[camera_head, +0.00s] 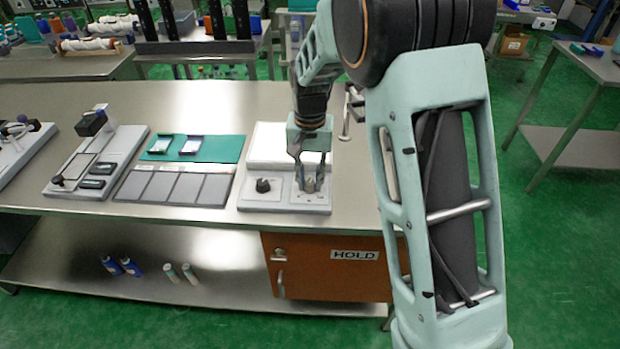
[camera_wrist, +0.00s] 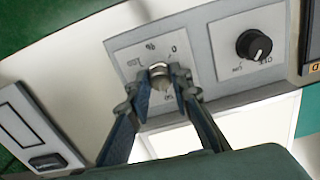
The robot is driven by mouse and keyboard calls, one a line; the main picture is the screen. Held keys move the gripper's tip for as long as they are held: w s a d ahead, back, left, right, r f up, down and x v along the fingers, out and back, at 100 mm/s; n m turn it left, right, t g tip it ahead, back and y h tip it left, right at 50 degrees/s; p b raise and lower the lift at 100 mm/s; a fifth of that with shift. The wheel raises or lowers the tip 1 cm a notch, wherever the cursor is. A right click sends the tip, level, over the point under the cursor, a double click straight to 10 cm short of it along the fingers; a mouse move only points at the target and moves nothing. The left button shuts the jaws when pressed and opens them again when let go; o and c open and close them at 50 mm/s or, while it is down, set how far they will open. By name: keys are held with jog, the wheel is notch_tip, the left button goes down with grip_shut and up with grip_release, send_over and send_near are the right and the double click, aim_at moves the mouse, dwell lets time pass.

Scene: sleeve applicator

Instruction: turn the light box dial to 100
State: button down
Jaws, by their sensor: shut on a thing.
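The light box (camera_head: 283,140) stands on the steel bench with a bright white panel at its back and a grey control strip at its front. A round metallic dial (camera_wrist: 160,78) sits on a pale square plate with small markings at the right of the strip. My gripper (camera_head: 309,181) points down over this dial. In the wrist view my gripper (camera_wrist: 161,90) has its two fingers shut on the dial, one on each side.
A black knob (camera_head: 263,185) sits left of the dial; it also shows in the wrist view (camera_wrist: 254,45). A green mat (camera_head: 215,150) and grey tiles (camera_head: 172,187) lie to the left. An orange HOLD cabinet (camera_head: 325,268) is below the bench top.

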aim_at(310, 182)
jog(key=m+p, duration=0.1)
jog(key=m, duration=0.4)
jog(key=shift+r+m, duration=0.1)
jog(key=shift+m, duration=0.2)
jog(key=m+p, duration=0.2)
jog(key=m, duration=0.4)
jog(key=m+p, duration=0.3)
jog(key=m, duration=0.3)
jog(key=shift+r+m, duration=0.1)
jog(key=shift+m, duration=0.2)
jog(key=m+p, duration=0.3)
jog(key=m, duration=0.2)
jog(key=shift+w, duration=0.1)
jog(key=shift+m, duration=0.4)
jog(key=c, duration=1.7)
grip_release()
jog(key=shift+c, duration=0.2)
notch_tip(310, 182, up, 12)
